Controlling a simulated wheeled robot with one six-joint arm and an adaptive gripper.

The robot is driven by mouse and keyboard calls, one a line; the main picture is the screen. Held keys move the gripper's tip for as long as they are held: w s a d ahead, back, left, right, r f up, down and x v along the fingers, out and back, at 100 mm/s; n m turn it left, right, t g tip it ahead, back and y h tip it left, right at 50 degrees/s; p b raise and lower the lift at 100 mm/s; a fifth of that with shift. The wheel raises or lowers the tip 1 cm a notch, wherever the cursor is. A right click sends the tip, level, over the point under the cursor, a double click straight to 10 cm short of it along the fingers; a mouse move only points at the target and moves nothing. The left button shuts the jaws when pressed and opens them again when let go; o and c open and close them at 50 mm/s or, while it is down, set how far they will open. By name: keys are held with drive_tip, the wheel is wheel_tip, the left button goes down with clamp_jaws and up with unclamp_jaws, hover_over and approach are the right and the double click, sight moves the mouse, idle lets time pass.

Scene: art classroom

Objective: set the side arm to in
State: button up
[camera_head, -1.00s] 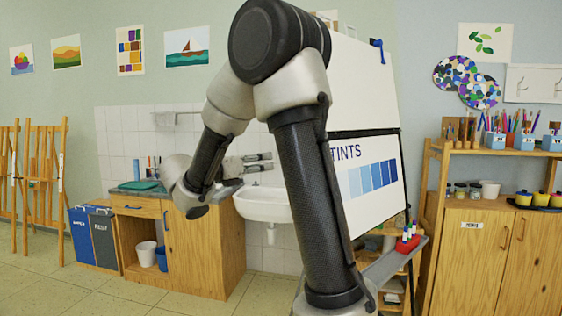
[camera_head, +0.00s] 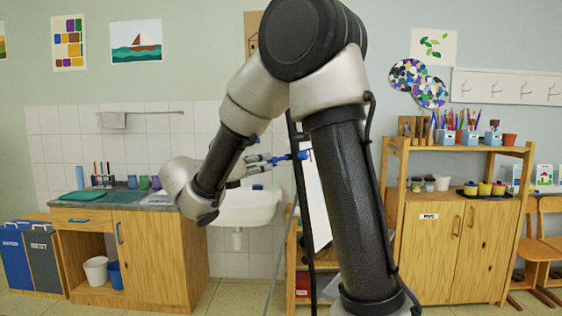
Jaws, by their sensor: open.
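The flip chart (camera_head: 315,205) stands nearly edge-on behind my arm, with its dark frame and part of its white board showing. A blue bar (camera_head: 285,157), which looks like the side arm, reaches out from the chart's edge to the left. My gripper (camera_head: 266,160) is open, with its fingers pointing right, at the left end of the blue bar. In the picture the fingertips meet that end; whether they touch it I cannot tell. My arm hides much of the chart.
A white sink (camera_head: 245,207) is on the tiled wall behind the gripper. A wooden counter cabinet (camera_head: 160,255) stands at left. A wooden shelf cabinet (camera_head: 430,245) with pencil pots stands right of the chart. Some floor shows at the lower left.

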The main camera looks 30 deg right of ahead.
sight(272, 160)
drive_tip(key=x, duration=0.6)
drive_tip(key=shift+w+d, duration=0.15)
drive_tip(key=shift+d, duration=0.2)
drive_tip(key=shift+c, duration=0.2)
clamp_jaws()
